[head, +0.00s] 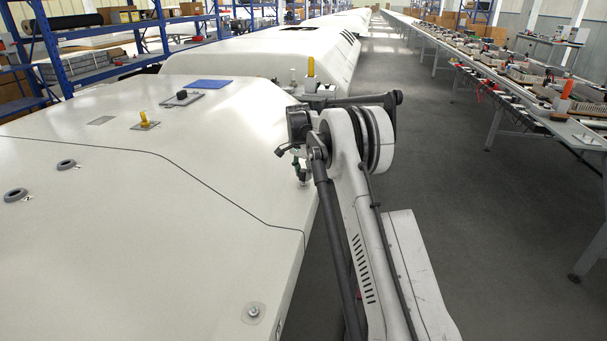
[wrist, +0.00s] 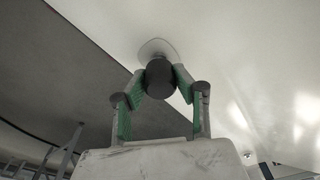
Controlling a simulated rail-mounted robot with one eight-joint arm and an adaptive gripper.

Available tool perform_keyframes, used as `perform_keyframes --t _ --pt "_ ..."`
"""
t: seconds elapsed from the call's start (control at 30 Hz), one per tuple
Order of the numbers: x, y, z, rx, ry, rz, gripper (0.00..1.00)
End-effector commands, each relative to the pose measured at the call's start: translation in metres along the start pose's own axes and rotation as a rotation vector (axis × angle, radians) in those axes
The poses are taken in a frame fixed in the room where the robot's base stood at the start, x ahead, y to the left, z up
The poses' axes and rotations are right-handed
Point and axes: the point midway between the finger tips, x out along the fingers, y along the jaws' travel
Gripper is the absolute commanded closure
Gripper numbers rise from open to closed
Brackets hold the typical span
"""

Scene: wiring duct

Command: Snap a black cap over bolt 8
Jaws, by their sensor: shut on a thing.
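My gripper (wrist: 161,78) is shut on a black cap (wrist: 160,80), held between its green-padded fingers in the wrist view. A pale round washer-like disc (wrist: 155,47) lies on the white surface just beyond the cap; a bolt on it is hidden, and I cannot tell whether cap and disc touch. In the head view my gripper (head: 300,170) is small and partly covered by my arm, at the right edge of the white housing (head: 130,240). A bare bolt on a washer (head: 253,313) stands at the housing's near corner. No bolt numbers are readable.
On the housing are a yellow knob (head: 144,120), a plate with a black knob (head: 182,97), a blue mat (head: 209,84) and grey rings (head: 66,164). A long bench (head: 560,110) with trays runs along the right. The aisle floor (head: 470,210) between is clear.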

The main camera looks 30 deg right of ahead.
Motion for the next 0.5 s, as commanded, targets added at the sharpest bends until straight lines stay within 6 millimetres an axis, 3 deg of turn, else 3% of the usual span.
perform_keyframes --t 0.5 --pt "0.0100 0.0001 0.0012 0.000 0.000 0.000 0.87"
